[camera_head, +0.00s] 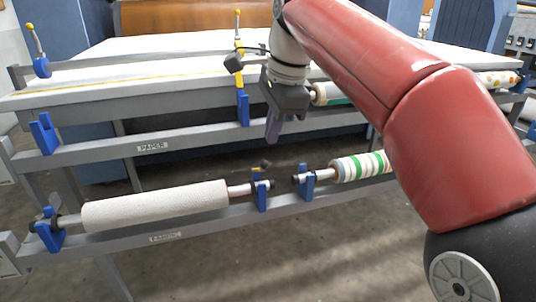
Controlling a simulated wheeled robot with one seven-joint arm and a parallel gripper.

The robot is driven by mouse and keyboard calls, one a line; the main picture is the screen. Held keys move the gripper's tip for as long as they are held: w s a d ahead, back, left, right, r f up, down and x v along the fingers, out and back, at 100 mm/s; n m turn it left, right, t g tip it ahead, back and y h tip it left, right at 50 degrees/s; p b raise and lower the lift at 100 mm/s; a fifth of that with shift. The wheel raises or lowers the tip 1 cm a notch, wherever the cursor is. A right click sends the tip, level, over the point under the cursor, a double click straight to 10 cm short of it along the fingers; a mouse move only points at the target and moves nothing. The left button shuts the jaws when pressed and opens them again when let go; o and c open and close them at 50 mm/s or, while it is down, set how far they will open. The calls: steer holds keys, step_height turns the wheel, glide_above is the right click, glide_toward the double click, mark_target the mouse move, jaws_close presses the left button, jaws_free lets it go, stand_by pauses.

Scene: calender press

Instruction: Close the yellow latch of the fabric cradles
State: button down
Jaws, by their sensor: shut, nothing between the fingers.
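My gripper (273,132) is shut and empty, pointing down in front of the machine's front rails, right of the middle upper cradle. My gripper appears apart from these parts.
A white fabric roll (155,205) rests in the lower left cradles. A striped roll (360,166) lies lower right, partly behind my red arm. Another roll (325,94) lies upper right. Grey rails (155,148) run across. Floor shows in front, lower centre.

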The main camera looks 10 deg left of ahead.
mark_target(265, 161)
steer(key=shift+b+x, duration=0.45)
steer(key=shift+x, duration=2.3)
steer(key=s+d+f+t+y+b, duration=0.2)
steer(key=f+b, duration=0.4)
steer(key=b, duration=0.5)
steer(key=shift+s+t+b, duration=0.3)
steer(key=shift+s+t, duration=0.5)
steer(key=shift+f, duration=0.15)
